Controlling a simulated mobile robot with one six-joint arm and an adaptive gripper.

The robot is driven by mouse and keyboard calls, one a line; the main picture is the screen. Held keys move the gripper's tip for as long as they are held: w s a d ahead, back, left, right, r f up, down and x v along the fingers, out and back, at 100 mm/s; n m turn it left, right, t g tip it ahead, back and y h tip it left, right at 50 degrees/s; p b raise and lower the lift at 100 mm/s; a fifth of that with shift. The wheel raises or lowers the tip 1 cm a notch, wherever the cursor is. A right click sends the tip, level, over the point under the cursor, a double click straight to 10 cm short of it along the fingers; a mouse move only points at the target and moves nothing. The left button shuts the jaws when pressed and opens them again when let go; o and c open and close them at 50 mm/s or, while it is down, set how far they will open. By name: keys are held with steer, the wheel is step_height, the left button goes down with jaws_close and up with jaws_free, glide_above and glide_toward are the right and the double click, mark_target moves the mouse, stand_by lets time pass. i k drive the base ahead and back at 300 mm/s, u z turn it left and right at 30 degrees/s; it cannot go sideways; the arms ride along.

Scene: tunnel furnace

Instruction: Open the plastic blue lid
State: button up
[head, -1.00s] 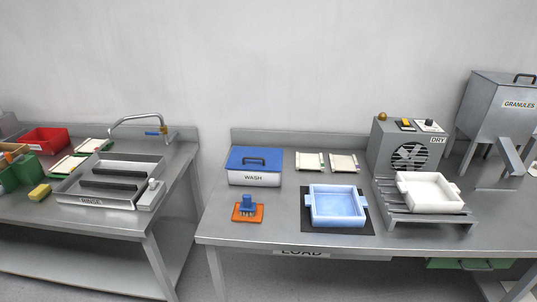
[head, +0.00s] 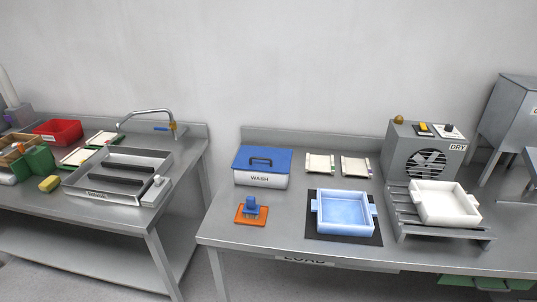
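The plastic blue lid (head: 262,159) lies shut on the white box marked WASH (head: 260,181), at the back left of the right-hand table. A dark handle (head: 261,161) stands up on top of the lid. My gripper and arm do not show in the head view.
On the same table are a blue-handled brush on an orange mat (head: 251,213), a light blue tray on a black mat (head: 343,214), a white tray (head: 445,203) on a metal rack, and the DRY unit (head: 427,151). A gap separates it from the RINSE sink table (head: 118,178).

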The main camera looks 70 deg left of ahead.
mark_target(263, 154)
steer(key=u, duration=0.05)
steer(key=k, duration=1.2)
steer(key=u, duration=1.75)
steer(key=i, duration=0.25)
steer(key=u, duration=0.35)
